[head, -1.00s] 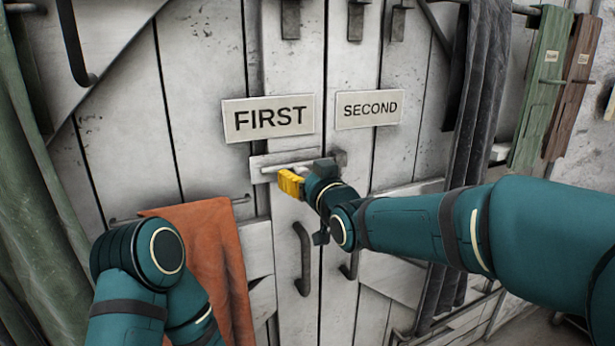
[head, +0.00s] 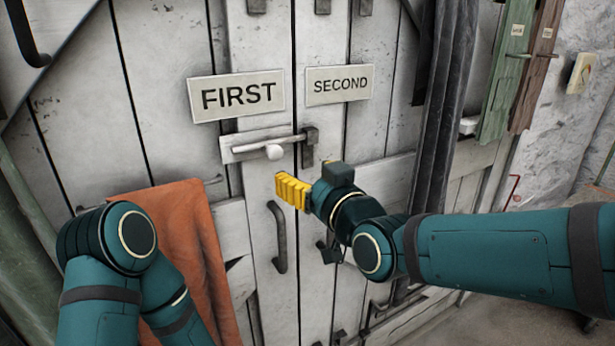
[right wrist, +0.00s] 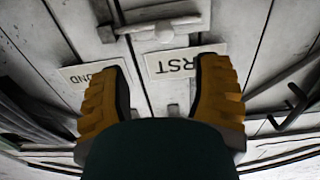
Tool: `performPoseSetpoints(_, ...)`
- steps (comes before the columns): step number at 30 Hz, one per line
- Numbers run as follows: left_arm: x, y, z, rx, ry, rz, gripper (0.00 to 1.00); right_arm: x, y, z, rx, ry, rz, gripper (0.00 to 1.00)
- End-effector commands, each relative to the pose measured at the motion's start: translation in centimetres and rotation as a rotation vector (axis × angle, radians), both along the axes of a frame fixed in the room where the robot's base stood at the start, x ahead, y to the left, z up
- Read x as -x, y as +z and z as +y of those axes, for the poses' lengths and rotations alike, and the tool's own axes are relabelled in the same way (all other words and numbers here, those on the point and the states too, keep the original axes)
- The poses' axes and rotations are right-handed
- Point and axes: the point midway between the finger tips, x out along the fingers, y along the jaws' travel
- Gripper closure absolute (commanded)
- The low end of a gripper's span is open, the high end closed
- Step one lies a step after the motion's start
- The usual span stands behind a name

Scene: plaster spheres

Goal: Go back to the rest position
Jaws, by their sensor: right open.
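My right gripper (head: 292,190) has yellow ribbed fingers and is in front of the white plank doors, below and a little right of the bolt. In the right wrist view its two fingers (right wrist: 160,100) are spread apart with nothing between them. The bolt (head: 250,147) has a pale round knob (head: 274,152) and lies across the gap between the doors, beneath the FIRST sign (head: 237,95). The gripper is apart from the knob. My left arm is bent at the lower left; its gripper is not in view.
The SECOND sign (head: 339,85) is on the right door. A dark pull handle (head: 278,237) is below the bolt. An orange cloth (head: 180,238) hangs behind my left arm. A dark curtain (head: 440,110) hangs right of the doors. Bare floor (head: 440,322) shows at the lower right.

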Motion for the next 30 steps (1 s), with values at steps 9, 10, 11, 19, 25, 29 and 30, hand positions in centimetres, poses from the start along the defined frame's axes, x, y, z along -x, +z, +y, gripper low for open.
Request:
performPoseSetpoints(9,0.0,0.0,0.0,0.000,0.000,0.000,1.00,-0.2,-0.6,-0.1,0.006,-0.004,0.012,0.36)
performPoseSetpoints(10,0.0,0.0,0.0,0.000,0.000,0.000,1.00,-0.3,-1.1,-0.2,0.011,-0.007,0.023,0.36)
performPoseSetpoints(11,0.0,0.0,0.0,0.000,0.000,0.000,1.00,-0.6,-1.9,-0.3,0.018,-0.012,0.039,0.36)
performPoseSetpoints(19,0.0,0.0,0.0,0.000,0.000,0.000,1.00,-2.4,-17.3,-3.9,0.118,-0.099,0.369,0.36)
performPoseSetpoints(25,0.0,0.0,0.0,0.000,0.000,0.000,1.00,0.0,-30.3,-8.1,0.158,-0.175,0.694,0.36)
performPoseSetpoints(29,0.0,0.0,0.0,0.000,0.000,0.000,1.00,3.6,-38.1,-10.8,0.158,-0.224,0.921,0.36)
performPoseSetpoints(30,0.0,0.0,0.0,0.000,0.000,0.000,1.00,5.1,-40.3,-11.5,0.153,-0.237,0.995,0.36)
